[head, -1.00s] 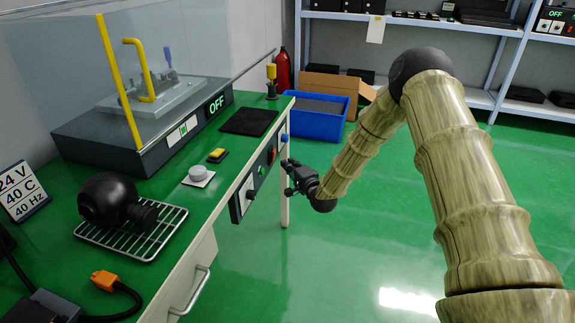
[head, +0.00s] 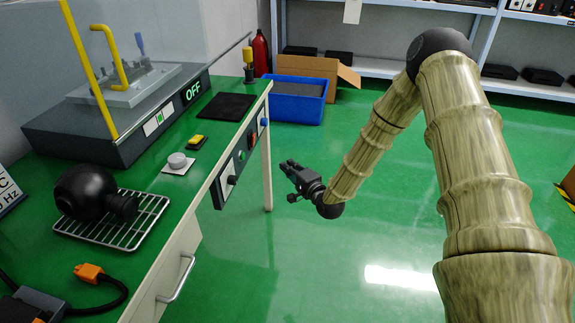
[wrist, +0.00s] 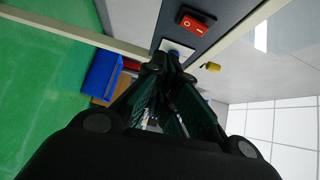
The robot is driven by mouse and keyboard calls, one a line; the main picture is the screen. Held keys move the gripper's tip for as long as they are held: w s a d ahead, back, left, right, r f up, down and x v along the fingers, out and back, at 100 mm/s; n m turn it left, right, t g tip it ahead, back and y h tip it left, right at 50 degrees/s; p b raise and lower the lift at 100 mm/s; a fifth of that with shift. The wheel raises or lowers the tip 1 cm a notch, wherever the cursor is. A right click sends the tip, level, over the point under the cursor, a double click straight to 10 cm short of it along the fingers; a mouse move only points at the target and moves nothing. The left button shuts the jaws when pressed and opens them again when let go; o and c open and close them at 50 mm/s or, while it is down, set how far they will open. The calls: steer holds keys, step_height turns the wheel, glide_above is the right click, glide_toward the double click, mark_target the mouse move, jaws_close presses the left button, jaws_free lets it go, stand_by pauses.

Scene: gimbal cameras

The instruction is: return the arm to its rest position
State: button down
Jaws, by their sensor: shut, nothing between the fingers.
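My gripper (head: 290,167) is in the middle of the head view, in the air to the right of the green workbench (head: 215,118). Its fingers point left toward the bench's front panel (head: 241,158), with a gap of floor in between. In the wrist view the two dark fingers (wrist: 160,68) come together at the tips, with nothing seen between them. My arm runs from the lower right of the head view up to a dark elbow and down to the gripper.
The front panel carries a red rocker switch (wrist: 196,21) and several knobs. A blue bin (head: 297,101) and a cardboard box (head: 345,73) stand on the floor behind. Shelves (head: 390,8) line the back wall. The green floor below the gripper is clear.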

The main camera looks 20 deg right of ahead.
stand_by(0.3)
steer(key=s+a+f+n+g+h, duration=0.1)
steer(key=s+a+f+n+g, duration=0.3)
steer(key=s+f, duration=0.65)
steer(key=s+a+f+n+g, duration=0.3)
steer(key=s+a+f+g, duration=0.2)
steer(key=s+f, duration=0.5)
steer(key=s+f+n+g, duration=0.2)
steer(key=s, duration=0.5)
steer(key=s+f+n+g, duration=0.2)
steer(key=s, duration=0.6)
steer(key=s+d+r+n+g+h, duration=0.1)
steer(key=s+n+g+h, duration=0.25)
steer(key=s, duration=1.35)
step_height(320, 180, up, 14)
steer(key=p, duration=1.5)
steer(key=shift+r+g+y, duration=0.2)
steer(key=shift+g+y, duration=0.15)
steer(key=shift+y, duration=0.1)
